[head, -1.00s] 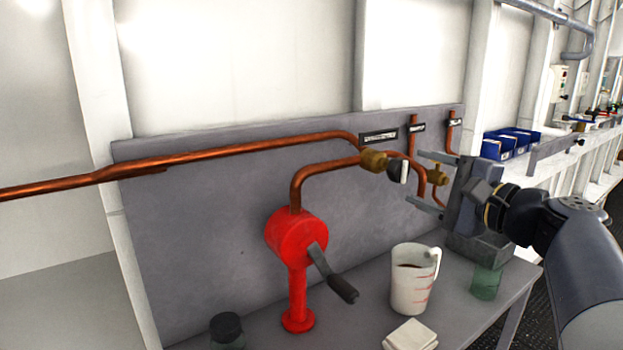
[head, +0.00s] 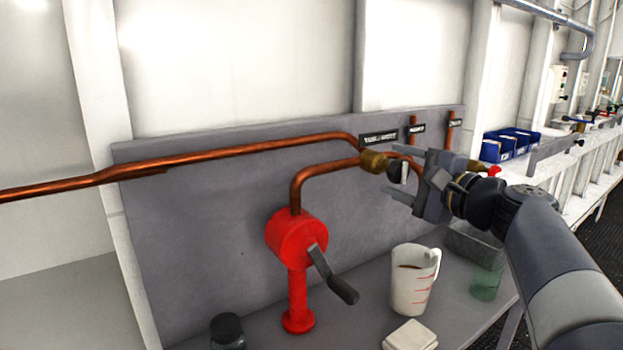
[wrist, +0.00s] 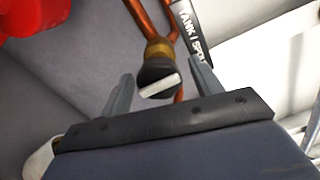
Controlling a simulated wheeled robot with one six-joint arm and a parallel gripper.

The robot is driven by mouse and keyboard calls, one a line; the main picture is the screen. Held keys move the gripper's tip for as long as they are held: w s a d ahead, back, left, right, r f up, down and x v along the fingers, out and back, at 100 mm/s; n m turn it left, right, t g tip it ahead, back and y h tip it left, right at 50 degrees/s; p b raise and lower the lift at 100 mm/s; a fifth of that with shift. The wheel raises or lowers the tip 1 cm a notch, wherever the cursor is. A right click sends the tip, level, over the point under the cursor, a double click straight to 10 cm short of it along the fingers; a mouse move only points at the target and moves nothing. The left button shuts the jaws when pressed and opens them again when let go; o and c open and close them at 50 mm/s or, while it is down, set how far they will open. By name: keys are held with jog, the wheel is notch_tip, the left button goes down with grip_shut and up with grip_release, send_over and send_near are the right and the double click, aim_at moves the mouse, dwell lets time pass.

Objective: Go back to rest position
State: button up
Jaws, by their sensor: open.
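My gripper (head: 403,178) is open, at the copper pipes in front of the grey backboard. A black valve knob (head: 398,172) with a white bar on its face sits on a brass fitting (head: 373,161), close to the fingertips. In the wrist view, the two fingers (wrist: 160,85) stand apart on either side of the knob (wrist: 158,80), with visible space between. Whether either finger touches it cannot be told. My gripper hides part of the pipes and the second brass fitting to the right.
A red hand pump (head: 297,240) with a dark crank stands on the grey bench. A measuring jug (head: 412,280) of dark liquid, a white block (head: 410,335), a green glass (head: 487,282), a grey tray (head: 472,240) and a dark-lidded jar (head: 227,330) are below. Blue bins (head: 510,145) stand far right.

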jog(key=shift+w+a+f, duration=0.1)
jog(key=shift+w+a, duration=0.2)
jog(key=shift+w, duration=0.2)
jog(key=n+b, duration=0.2)
jog(key=n, duration=0.2)
jog(key=shift+s, duration=0.1)
jog(key=n, duration=0.4)
jog(key=shift+r+n+b, duration=0.2)
jog(key=shift+n+b, duration=0.1)
jog(key=n, duration=0.5)
jog(key=shift+r+p, duration=0.15)
jog(key=shift+p, duration=0.15)
jog(key=shift+n+p, duration=0.75)
jog(key=shift+n, duration=1.35)
jog(key=shift+s, duration=0.1)
